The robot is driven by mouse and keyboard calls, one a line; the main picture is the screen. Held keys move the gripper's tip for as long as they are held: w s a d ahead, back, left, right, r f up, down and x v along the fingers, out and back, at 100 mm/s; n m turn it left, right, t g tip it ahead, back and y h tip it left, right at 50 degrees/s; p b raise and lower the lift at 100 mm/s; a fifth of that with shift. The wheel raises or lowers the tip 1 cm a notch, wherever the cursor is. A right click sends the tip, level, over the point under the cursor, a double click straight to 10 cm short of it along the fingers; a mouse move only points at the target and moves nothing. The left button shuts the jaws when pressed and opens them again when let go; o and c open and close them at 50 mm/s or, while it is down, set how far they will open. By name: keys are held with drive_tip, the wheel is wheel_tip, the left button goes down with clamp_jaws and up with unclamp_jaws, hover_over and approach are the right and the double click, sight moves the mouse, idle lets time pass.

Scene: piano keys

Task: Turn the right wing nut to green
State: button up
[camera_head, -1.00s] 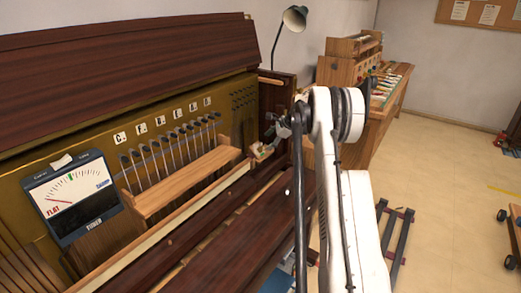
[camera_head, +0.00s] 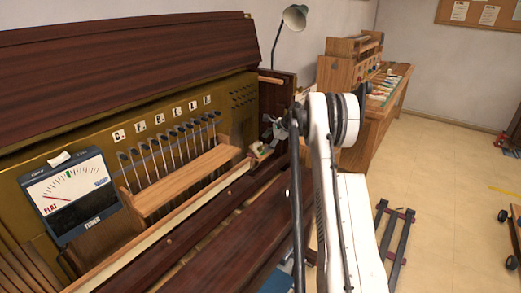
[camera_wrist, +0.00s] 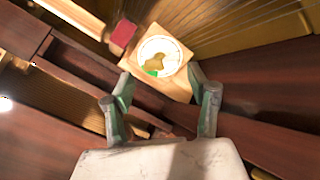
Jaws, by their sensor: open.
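The brass wing nut (camera_wrist: 158,62) sits on a round white dial (camera_wrist: 171,47) with a green sector (camera_wrist: 151,73) at its lower left. The dial is on a light wooden block (camera_wrist: 180,83). In the wrist view my gripper (camera_wrist: 161,76) is open, its two grey-green fingers apart on either side of the block's near end. The wing nut lies beyond the fingertips and nothing is between them that I can see gripped. In the head view my gripper (camera_head: 268,131) is by the piano's right end, and the nut is too small to make out.
A tuner (camera_head: 75,197) with a red needle toward FLAT stands at the left. A wooden rail (camera_head: 185,180) with several hammers runs along the open piano. A red block (camera_wrist: 123,34) is beside the dial. A lamp (camera_head: 294,17) stands behind.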

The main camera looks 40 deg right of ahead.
sight(262, 146)
drive_tip(key=shift+b+x, duration=1.35)
drive_tip(key=shift+x, duration=1.35)
drive_tip(key=shift+s+d+r, duration=0.1)
drive_tip(key=shift+s+r, duration=0.25)
drive_tip(key=shift+r, duration=0.1)
drive_tip(key=c, duration=0.8)
drive_tip(key=shift+c, duration=0.4)
